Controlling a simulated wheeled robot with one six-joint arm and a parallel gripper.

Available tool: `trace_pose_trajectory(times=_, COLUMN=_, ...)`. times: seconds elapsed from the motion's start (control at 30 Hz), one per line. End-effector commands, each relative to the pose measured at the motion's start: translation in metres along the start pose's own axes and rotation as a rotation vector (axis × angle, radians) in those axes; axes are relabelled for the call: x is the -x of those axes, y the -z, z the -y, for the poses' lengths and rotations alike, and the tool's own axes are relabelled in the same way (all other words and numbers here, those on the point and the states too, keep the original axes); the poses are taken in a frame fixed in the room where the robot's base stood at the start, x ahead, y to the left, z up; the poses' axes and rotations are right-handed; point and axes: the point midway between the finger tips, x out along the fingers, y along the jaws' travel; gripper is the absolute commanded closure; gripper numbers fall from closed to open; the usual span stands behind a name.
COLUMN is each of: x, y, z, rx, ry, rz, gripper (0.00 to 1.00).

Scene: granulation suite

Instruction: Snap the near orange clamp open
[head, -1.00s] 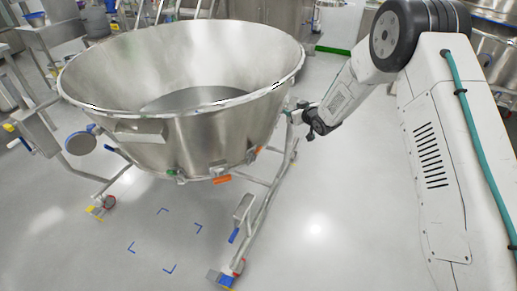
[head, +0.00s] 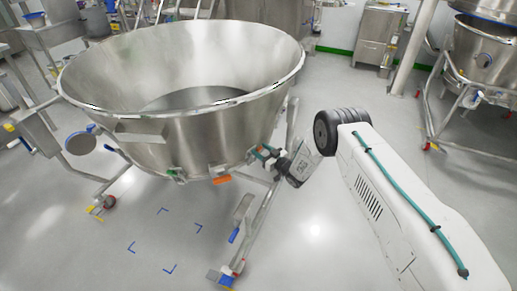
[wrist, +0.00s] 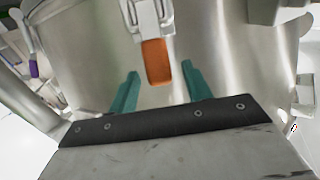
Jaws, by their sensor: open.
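An orange clamp handle (wrist: 157,62) hangs from a metal latch on the steel bowl wall in the wrist view. My gripper (wrist: 160,80) has its two teal fingers spread, one on each side of the handle's lower end, with nothing held between them. In the head view my gripper (head: 262,153) is at the right underside of the big steel bowl (head: 190,140). One orange clamp (head: 222,180) shows on the bowl's lower front, left of my gripper. The orange piece seen earlier at the gripper's spot is largely hidden.
The bowl stands on a tubular frame with a leg (head: 258,225) and a blue-marked caster (head: 222,277) below my gripper. A green-marked fitting (head: 176,174) sits further left on the rim. Open floor lies to the right.

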Motion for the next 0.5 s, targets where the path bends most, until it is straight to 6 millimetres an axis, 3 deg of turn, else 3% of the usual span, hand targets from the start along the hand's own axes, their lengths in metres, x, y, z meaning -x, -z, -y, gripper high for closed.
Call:
trace_pose_trajectory(times=0.2, x=-0.022, y=0.0, z=0.0, rx=0.001, ry=-0.001, rz=0.001, gripper=0.51)
trace_pose_trajectory(times=0.5, x=-0.025, y=0.0, z=0.0, rx=0.0, ry=-0.001, rz=0.001, gripper=0.51)
